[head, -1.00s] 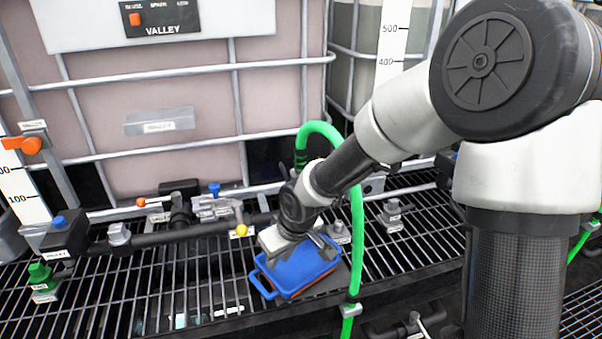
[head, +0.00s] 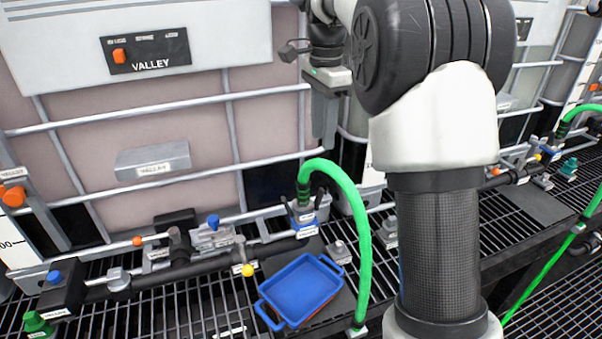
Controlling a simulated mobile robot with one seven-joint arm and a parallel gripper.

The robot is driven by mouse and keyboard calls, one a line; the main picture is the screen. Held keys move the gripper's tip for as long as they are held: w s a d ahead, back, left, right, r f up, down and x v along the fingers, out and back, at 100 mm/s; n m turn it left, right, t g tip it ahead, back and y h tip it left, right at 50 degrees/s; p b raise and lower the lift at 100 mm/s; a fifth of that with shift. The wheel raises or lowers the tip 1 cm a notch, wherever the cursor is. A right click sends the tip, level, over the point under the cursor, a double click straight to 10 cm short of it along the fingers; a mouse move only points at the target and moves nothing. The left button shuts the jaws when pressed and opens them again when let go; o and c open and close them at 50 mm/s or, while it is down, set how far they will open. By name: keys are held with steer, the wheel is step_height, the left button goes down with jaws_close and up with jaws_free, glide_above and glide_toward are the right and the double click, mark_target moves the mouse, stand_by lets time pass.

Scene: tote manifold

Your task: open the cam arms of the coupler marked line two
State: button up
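A green hose (head: 348,190) arches down to a coupler (head: 303,214) on the dark pipe, in front of the pink tank. Dark cam arms (head: 319,197) stick up beside the coupler; how far open they are is too small to tell. A small white label shows at the coupler, but I cannot read it. My gripper (head: 325,140) hangs above and slightly right of the coupler, pointing down, apart from it and from the hose. Its fingers show as one grey shape, so I cannot tell if it is open or shut.
A blue tray (head: 262,306) with orange beneath lies on a dark plate over the grating. Tank cage bars (head: 160,110) run behind. Another green hose (head: 570,235) is at the right.

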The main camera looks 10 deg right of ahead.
mark_target(321, 188)
steer(key=shift+m, duration=0.3)
step_height(321, 188, down, 17)
steer(key=shift+d+r+b, duration=0.15)
steer(key=shift+r+b, duration=0.05)
steer(key=shift+b, duration=0.75)
